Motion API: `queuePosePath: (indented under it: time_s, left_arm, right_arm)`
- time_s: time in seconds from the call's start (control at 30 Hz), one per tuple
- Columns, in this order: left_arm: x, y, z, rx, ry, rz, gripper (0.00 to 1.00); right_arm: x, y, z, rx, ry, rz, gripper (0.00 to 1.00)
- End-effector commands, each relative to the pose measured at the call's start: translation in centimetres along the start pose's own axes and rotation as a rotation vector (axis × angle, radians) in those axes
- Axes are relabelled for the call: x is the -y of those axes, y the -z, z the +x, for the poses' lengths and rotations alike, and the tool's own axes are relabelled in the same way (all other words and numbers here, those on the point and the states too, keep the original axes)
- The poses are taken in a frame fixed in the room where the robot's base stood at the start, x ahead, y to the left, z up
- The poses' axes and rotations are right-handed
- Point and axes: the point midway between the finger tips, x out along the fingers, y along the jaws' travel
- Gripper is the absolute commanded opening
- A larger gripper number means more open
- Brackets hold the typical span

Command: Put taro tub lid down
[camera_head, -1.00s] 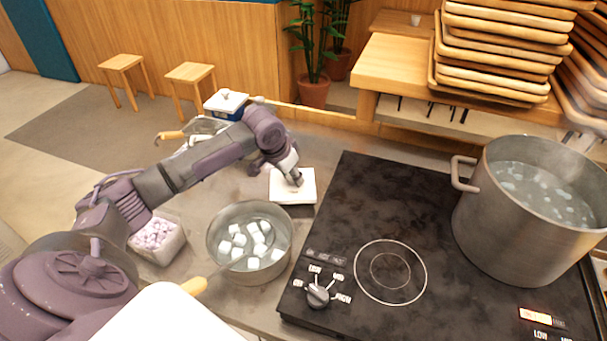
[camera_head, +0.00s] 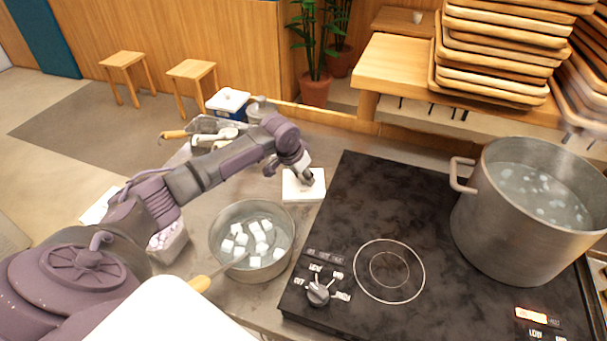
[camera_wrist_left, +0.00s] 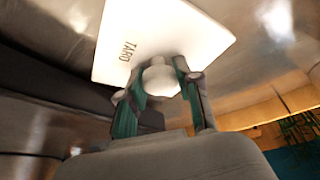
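The taro tub lid (camera_head: 290,189) is a white square plate with a round knob, at the back of the counter just left of the black cooktop. In the left wrist view the lid (camera_wrist_left: 195,30) shows the word TARO. My left gripper (camera_head: 305,178) has its fingers on both sides of the knob (camera_wrist_left: 160,78), shut on it. The lid looks level and very low over the counter; I cannot tell whether it touches. The open taro tub (camera_head: 170,250), with pale purple pieces, stands at the left, partly hidden by my arm. My right gripper is out of view.
A steel pot (camera_head: 252,272) with white cubes and a ladle stands in front of the lid. The cooktop (camera_head: 400,200) carries a large pot (camera_head: 520,225). Utensils (camera_head: 205,128) and a blue tub with white lid (camera_head: 228,102) stand behind my arm.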

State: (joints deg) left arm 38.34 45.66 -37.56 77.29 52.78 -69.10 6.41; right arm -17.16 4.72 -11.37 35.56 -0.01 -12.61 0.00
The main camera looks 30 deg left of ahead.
Motion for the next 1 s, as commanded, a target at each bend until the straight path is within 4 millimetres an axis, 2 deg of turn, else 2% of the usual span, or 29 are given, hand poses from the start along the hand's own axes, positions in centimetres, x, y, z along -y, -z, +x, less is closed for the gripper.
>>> queuePosePath:
  time_s: [0.03,0.13,0.4,0.53,0.67,1.0]
  left_arm:
    - [0.0,0.0,0.0,0.0,0.0,0.0,0.43]
    - [0.0,0.0,0.0,0.0,0.0,0.0,0.58]
    - [0.0,0.0,-0.1,0.0,0.0,0.0,0.58]
    - [0.0,0.1,-0.8,-0.001,0.0,0.0,0.58]
    - [0.1,0.1,-2.9,-0.002,0.001,0.001,0.58]
    - [0.1,0.1,-9.9,-0.001,0.002,0.001,0.58]
  right_arm:
    - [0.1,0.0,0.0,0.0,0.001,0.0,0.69]
    - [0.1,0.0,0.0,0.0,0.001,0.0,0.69]
    - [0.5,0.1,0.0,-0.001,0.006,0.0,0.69]
    - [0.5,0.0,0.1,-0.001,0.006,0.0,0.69]
    - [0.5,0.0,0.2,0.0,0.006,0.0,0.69]
    - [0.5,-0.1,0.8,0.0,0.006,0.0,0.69]
